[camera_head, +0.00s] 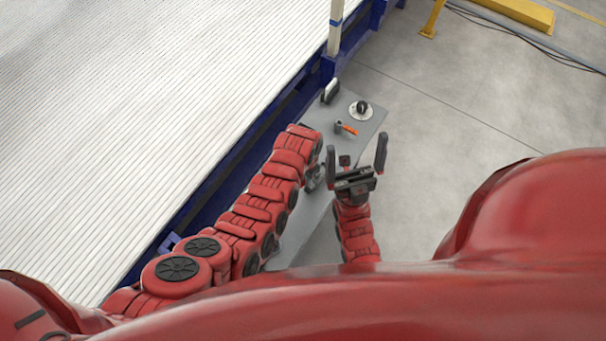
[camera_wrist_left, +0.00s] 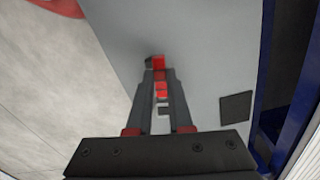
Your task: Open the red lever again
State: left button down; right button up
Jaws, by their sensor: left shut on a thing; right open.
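The red lever (camera_wrist_left: 158,62) shows as a small red block with a dark part beside it, at the fingertips of my left gripper in the left wrist view. My left gripper (camera_wrist_left: 156,76) is shut on it over the grey panel (camera_wrist_left: 205,60). In the head view my left gripper (camera_head: 316,178) is mostly hidden by its own arm. My right gripper (camera_head: 357,165) is open and empty, to the right of the left one above the panel's edge. Whether the lever is turned open is hard to tell.
On the panel's far end in the head view are an orange-red handle (camera_head: 347,129), a round fitting (camera_head: 361,109) and a dark upright piece (camera_head: 330,91).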

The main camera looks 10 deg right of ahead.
pick_arm(q)
jog(key=shift+s+d+f+n, duration=0.1)
jog(key=shift+s+d+n, duration=0.15)
jog(key=shift+n, duration=0.45)
jog(key=shift+s+d+n+b, duration=0.2)
jog(key=shift+n+b, duration=0.15)
jog(key=shift+n, duration=0.25)
jog(key=c, duration=0.8)
grip_release()
jog(key=shift+r, duration=0.2)
